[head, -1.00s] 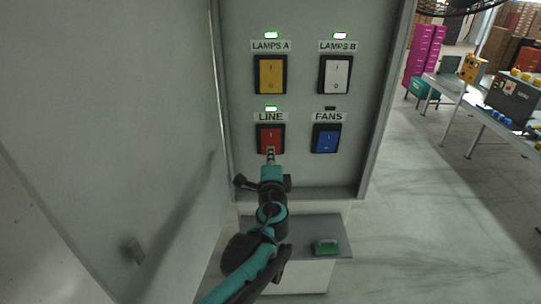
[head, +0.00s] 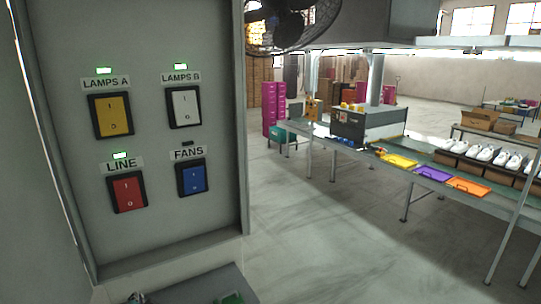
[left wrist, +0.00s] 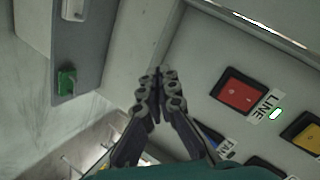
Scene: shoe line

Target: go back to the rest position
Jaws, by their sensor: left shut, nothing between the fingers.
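The switch panel (head: 150,226) fills the left of the head view. It carries a yellow LAMPS A switch (head: 114,115), a white LAMPS B switch (head: 185,107), a red LINE switch (head: 127,192) and a blue FANS switch (head: 193,178). The small lights over LAMPS A, LAMPS B and LINE glow green; the one over FANS is dark. My left gripper (left wrist: 158,82) is shut and empty in the left wrist view, with the red LINE switch (left wrist: 239,92) to its right. My right gripper is not in view.
A grey ledge (head: 190,284) below the panel holds a green object (left wrist: 67,82). At the right a long table (head: 345,148) bears yellow, purple and orange trays and white shoes. A black fan (head: 290,22) hangs above. Open floor (head: 320,240) lies between.

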